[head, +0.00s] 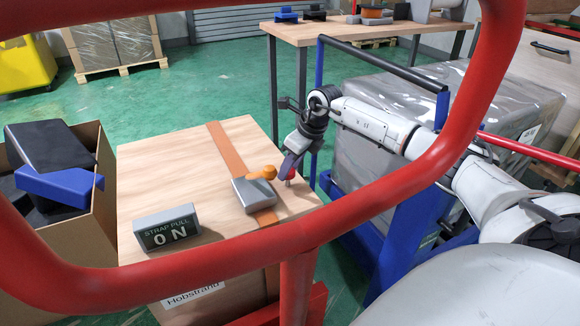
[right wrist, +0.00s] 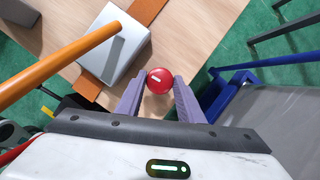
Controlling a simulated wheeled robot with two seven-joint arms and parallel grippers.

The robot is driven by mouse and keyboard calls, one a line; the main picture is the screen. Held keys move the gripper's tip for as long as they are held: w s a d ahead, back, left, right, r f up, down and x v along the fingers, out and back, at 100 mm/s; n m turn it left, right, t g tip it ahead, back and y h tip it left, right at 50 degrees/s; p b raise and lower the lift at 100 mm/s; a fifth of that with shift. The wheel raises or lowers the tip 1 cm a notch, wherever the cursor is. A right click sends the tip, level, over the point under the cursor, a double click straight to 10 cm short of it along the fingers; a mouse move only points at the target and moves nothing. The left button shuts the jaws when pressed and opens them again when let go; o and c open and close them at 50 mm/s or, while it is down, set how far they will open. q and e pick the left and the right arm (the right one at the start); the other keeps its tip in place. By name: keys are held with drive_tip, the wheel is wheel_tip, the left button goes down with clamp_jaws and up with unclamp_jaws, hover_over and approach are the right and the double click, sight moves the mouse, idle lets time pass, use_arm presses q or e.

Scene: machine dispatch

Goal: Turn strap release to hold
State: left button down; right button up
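A grey strap release block (head: 254,195) with an orange lever (head: 262,173) sits on an orange strap (head: 226,150) across a wooden crate top (head: 165,165). A sign (head: 167,229) on the crate reads "STRAP PULL ON". My right gripper (head: 290,170) is low at the crate's right edge, beside the block. In the right wrist view its two fingertips flank a red round knob (right wrist: 160,80) with a white mark. I cannot tell whether they press on it. The block (right wrist: 115,47) and lever (right wrist: 65,65) are left of the fingers. My left gripper is not in view.
A red tubular rail (head: 310,231) crosses the foreground. An open cardboard box (head: 75,228) with black and blue items stands left of the crate. A blue-framed cart (head: 405,225) with a wrapped load (head: 510,100) stands right. A table (head: 330,32) is behind.

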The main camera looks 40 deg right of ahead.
drive_tip(key=shift+r+m+p, duration=0.2)
drive_tip(key=shift+m+p, duration=0.2)
drive_tip(key=shift+p, duration=0.2)
drive_tip(key=shift+c, duration=0.4)
drive_tip(key=shift+f+m+h, duration=0.15)
drive_tip(key=shift+m+h, duration=0.15)
drive_tip(key=shift+m, duration=0.1)
drive_tip(key=o, duration=1)
drive_tip(key=shift+o, duration=0.2)
drive_tip(key=p+v, duration=0.1)
drive_tip(key=v, duration=0.9)
drive_tip(key=shift+p, duration=0.3)
drive_tip(key=shift+s, duration=0.1)
